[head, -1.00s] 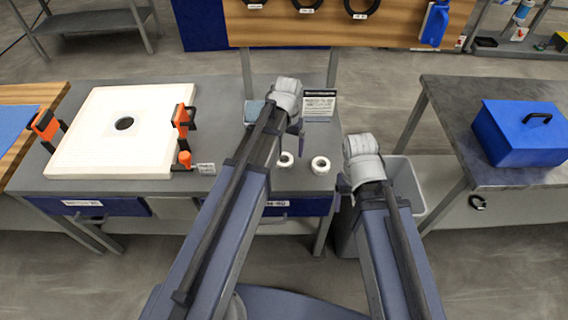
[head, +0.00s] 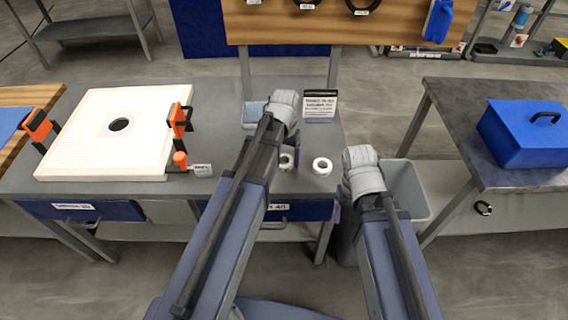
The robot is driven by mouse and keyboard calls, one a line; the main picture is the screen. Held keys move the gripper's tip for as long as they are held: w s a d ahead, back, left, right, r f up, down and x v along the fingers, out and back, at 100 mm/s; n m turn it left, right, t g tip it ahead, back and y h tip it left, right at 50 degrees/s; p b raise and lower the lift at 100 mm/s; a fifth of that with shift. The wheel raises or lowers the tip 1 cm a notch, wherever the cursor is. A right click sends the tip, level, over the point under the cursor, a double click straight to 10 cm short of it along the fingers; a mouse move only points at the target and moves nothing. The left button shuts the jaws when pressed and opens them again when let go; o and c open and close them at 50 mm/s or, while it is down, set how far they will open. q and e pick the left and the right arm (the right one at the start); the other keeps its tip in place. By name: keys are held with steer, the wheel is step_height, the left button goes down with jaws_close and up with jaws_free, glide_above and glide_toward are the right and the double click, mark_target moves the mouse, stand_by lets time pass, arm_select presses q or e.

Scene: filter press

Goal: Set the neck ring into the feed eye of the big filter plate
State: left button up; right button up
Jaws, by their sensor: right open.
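The big filter plate (head: 85,150) is a white square slab lying flat on the grey bench at the left. Its feed eye (head: 119,125) is a dark round hole near the middle. Two white rings lie on the bench: a left ring (head: 287,162), partly covered by my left arm, and a right ring (head: 322,166) in full view. I cannot tell which is the neck ring. My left gripper (head: 292,138) is above the bench by the left ring, its fingers mostly hidden. My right gripper (head: 346,188) is open beyond the bench's right end, its fingers largely hidden by the wrist.
Orange-and-black clamps (head: 179,120) stand at the plate's edges. A small sign (head: 320,104) and a bluish pad (head: 253,113) are at the bench's back. A grey bin (head: 405,190) stands on the floor beside the bench. A blue toolbox (head: 520,135) sits on the right table.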

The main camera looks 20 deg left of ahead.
arm_select(q)
steer(key=c, duration=1.2)
steer(key=shift+c, duration=0.2)
step_height(320, 180, up, 10)
steer(key=p, duration=1)
